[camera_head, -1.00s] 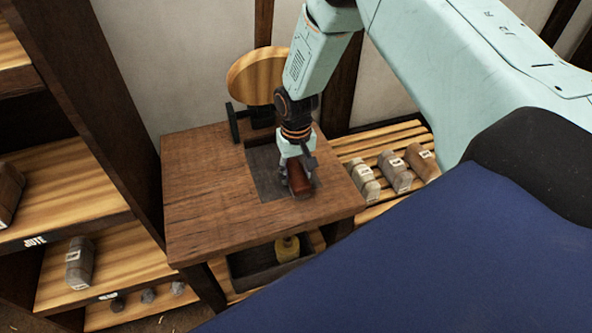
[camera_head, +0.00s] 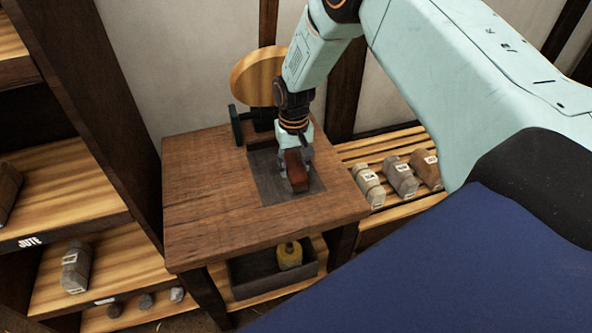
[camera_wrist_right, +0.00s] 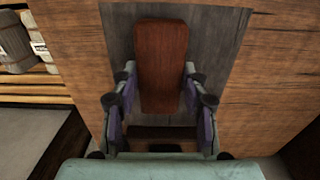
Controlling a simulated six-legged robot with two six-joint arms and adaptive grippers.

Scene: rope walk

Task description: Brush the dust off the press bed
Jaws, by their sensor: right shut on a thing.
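The press bed (camera_head: 272,188) is a dark grey square set in the top of a wooden table; it also shows in the right wrist view (camera_wrist_right: 213,38). My right gripper (camera_head: 296,172) is over the bed, shut on a reddish-brown wooden brush (camera_head: 297,170). In the right wrist view the brush (camera_wrist_right: 161,65) sits between the two fingers, over the grey bed. Its underside is hidden, so I cannot tell whether it touches the bed. No dust is clear at this size. My left gripper is not in view.
A round wooden disc (camera_head: 258,77) on a dark stand is at the table's back edge. A dark tray with a yellow bottle (camera_head: 289,256) is on the shelf below. Labelled bundles (camera_head: 400,177) lie on a slatted rack at right. A tall shelf (camera_head: 75,180) stands close on the left.

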